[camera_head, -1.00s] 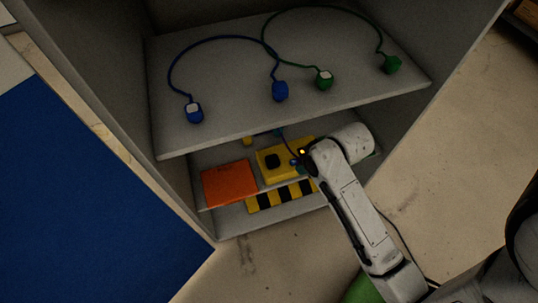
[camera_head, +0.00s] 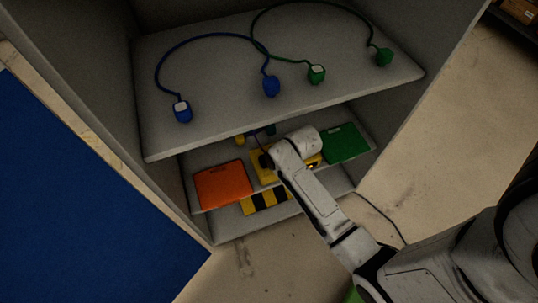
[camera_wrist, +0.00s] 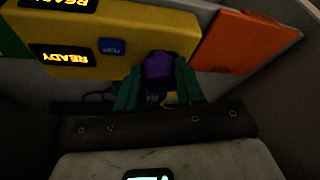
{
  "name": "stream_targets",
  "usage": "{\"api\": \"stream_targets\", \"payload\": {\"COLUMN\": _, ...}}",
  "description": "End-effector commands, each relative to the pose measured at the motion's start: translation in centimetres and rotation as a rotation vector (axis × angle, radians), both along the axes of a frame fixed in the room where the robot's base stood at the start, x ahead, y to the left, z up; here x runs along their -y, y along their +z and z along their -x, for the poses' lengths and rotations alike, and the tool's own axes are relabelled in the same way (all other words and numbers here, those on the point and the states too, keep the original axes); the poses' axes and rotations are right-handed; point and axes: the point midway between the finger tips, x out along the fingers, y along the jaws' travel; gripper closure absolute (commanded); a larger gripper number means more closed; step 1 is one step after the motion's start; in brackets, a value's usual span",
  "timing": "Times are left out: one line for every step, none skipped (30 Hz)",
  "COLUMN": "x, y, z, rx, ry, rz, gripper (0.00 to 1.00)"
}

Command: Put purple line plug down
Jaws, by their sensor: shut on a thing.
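The purple plug (camera_wrist: 158,66) is held between the dark green fingers of my gripper (camera_wrist: 158,78) in the wrist view. It is close in front of the yellow box (camera_wrist: 185,28); I cannot tell whether they touch. The box has two lit "READY" displays and a blue button (camera_wrist: 111,46). In the head view, my arm covers part of the yellow box (camera_head: 261,174) on the lower shelf, and the plug cannot be made out. A dark purple cord (camera_wrist: 95,94) shows near the left finger.
An orange box (camera_head: 222,186) stands left of the yellow box and a green box (camera_head: 345,143) right of it. The upper shelf (camera_head: 215,120) hangs above my arm and carries blue plugs (camera_head: 271,86) and green plugs (camera_head: 316,74) on cords. Cabinet walls flank the shelves.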

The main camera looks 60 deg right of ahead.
Motion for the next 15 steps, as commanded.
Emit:
{"api": "stream_targets", "payload": {"x": 0.1, "y": 0.0, "z": -0.4, "rx": 0.001, "ry": 0.0, "rz": 0.0, "gripper": 0.93}}
{"api": "stream_targets", "payload": {"x": 0.1, "y": 0.0, "z": -0.5, "rx": 0.0, "ry": -0.001, "rz": 0.0, "gripper": 0.93}}
{"api": "stream_targets", "payload": {"x": 0.2, "y": 0.0, "z": -0.7, "rx": 0.0, "ry": -0.001, "rz": 0.0, "gripper": 0.93}}
{"api": "stream_targets", "payload": {"x": 0.2, "y": 0.0, "z": -1.0, "rx": 0.0, "ry": -0.001, "rz": 0.0, "gripper": 0.93}}
{"api": "stream_targets", "payload": {"x": 0.3, "y": 0.0, "z": -1.3, "rx": 0.001, "ry": -0.001, "rz": 0.0, "gripper": 0.93}}
{"api": "stream_targets", "payload": {"x": 0.4, "y": 0.1, "z": -1.9, "rx": 0.002, "ry": -0.001, "rz": 0.0, "gripper": 0.93}}
{"api": "stream_targets", "payload": {"x": 0.5, "y": 0.0, "z": -2.4, "rx": 0.001, "ry": -0.001, "rz": 0.0, "gripper": 0.93}}
{"api": "stream_targets", "payload": {"x": 0.6, "y": 0.0, "z": -2.9, "rx": 0.002, "ry": -0.001, "rz": 0.0, "gripper": 0.93}}
{"api": "stream_targets", "payload": {"x": 0.8, "y": 0.0, "z": -3.5, "rx": 0.001, "ry": -0.001, "rz": 0.001, "gripper": 0.93}}
{"api": "stream_targets", "payload": {"x": 0.9, "y": 0.0, "z": -3.9, "rx": 0.001, "ry": -0.001, "rz": 0.001, "gripper": 0.93}}
{"api": "stream_targets", "payload": {"x": 0.9, "y": 0.1, "z": -4.3, "rx": 0.001, "ry": -0.001, "rz": 0.001, "gripper": 0.93}}
{"api": "stream_targets", "payload": {"x": 0.9, "y": -0.6, "z": -4.0, "rx": -0.004, "ry": -0.002, "rz": -0.001, "gripper": 0.93}}
{"api": "stream_targets", "payload": {"x": 0.8, "y": -0.9, "z": -3.9, "rx": -0.005, "ry": -0.002, "rz": -0.001, "gripper": 0.93}}
{"api": "stream_targets", "payload": {"x": 0.8, "y": -1.1, "z": -3.9, "rx": -0.004, "ry": -0.002, "rz": -0.001, "gripper": 0.93}}
{"api": "stream_targets", "payload": {"x": 0.8, "y": -1.2, "z": -3.9, "rx": -0.002, "ry": -0.001, "rz": 0.0, "gripper": 0.93}}
